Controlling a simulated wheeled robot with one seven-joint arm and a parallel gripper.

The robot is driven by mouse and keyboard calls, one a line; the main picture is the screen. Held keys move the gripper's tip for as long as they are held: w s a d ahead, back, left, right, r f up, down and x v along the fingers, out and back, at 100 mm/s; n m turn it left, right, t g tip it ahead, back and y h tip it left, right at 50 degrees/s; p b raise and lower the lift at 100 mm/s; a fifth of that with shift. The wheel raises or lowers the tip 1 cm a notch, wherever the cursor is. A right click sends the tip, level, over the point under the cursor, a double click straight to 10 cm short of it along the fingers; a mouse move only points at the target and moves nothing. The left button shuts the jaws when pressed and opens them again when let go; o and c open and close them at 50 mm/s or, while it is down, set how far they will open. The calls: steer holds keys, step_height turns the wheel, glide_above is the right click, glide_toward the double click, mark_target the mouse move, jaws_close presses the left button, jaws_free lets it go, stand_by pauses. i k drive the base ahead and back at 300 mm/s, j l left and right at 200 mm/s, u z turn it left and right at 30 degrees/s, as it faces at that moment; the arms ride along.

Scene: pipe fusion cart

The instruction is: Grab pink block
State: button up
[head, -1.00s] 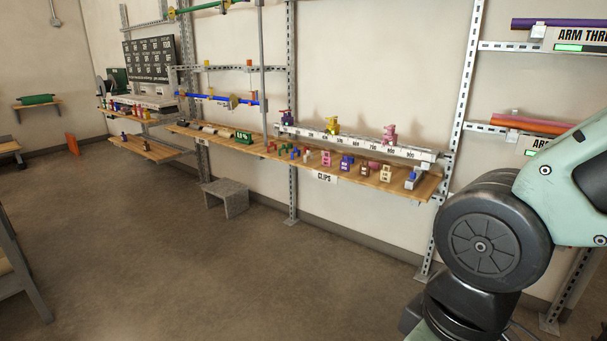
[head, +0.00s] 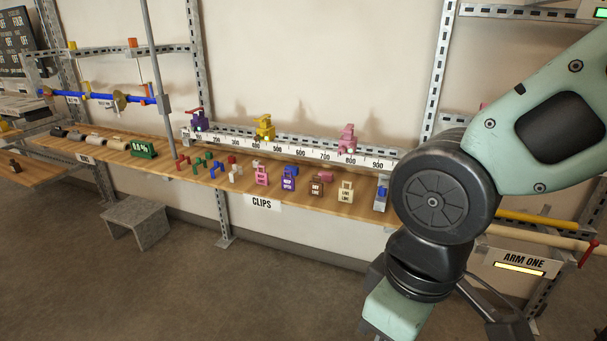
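Several pink things are in the head view, and I cannot tell which one is the pink block. A pink tag-shaped block (head: 261,176) with dark lettering stands on the wooden shelf above the CLIPS label. A small pink piece (head: 326,176) lies farther right on the shelf, behind the brown and cream tags. A pink valve-like piece (head: 346,140) sits upright on the white ruler rail. My arm fills the right side of the view, but my gripper is not in view. No pink thing is seen being held.
The wooden shelf (head: 208,177) also bears a blue tag (head: 289,178), a brown tag (head: 316,186), a cream tag (head: 345,192) and small clips. A grey stool (head: 137,218) stands below on the left. Metal uprights hold the shelf. The floor in front is clear.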

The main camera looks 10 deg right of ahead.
mark_target(325, 176)
steer(key=i+j, duration=0.3)
steer(key=i, duration=0.15)
steer(key=i+j, duration=0.3)
steer(key=i, duration=0.15)
steer(key=i+z, duration=0.1)
steer(key=z, duration=0.4)
steer(key=i+j+z, duration=0.1)
steer(key=z, duration=0.4)
steer(key=j+z, duration=0.2)
steer(key=z, duration=0.3)
